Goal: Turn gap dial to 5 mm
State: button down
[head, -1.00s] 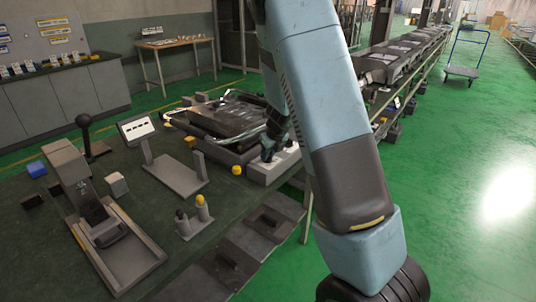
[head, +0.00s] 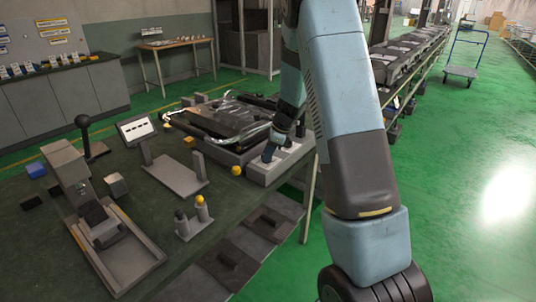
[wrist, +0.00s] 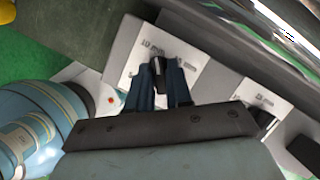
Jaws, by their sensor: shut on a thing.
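A grey box with white panels (head: 268,173) sits at the table's right edge in the head view. A dark dial knob (wrist: 158,66) stands on that panel. My gripper (wrist: 165,72) has its two dark blue fingers around the knob, shut on it. In the head view my gripper (head: 270,151) points down onto the box, and the knob is hidden there. I cannot read the dial's setting.
A second white panel (wrist: 256,98) with a dark knob lies to the right in the wrist view. A dark frame with shiny tubes (head: 225,120) lies behind the box. A yellow ball (head: 236,170) and a grey stand (head: 175,172) are to its left.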

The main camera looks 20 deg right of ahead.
jog(key=n+g, duration=0.1)
jog(key=n, duration=0.3)
jog(key=shift+w+d+n+g, duration=0.2)
jog(key=shift+n+g, duration=0.1)
jog(key=shift+g, duration=0.1)
jog(key=shift+w+n+g, duration=0.1)
jog(key=shift+n+g, duration=0.6)
jog(key=shift+n, duration=1.3)
jog(key=c, duration=1.1)
grip_release()
jog(key=shift+a, duration=0.15)
jog(key=shift+h, duration=0.3)
jog(key=v, duration=1.3)
jog(key=shift+w+d+r, duration=0.25)
jog(key=shift+r, duration=0.05)
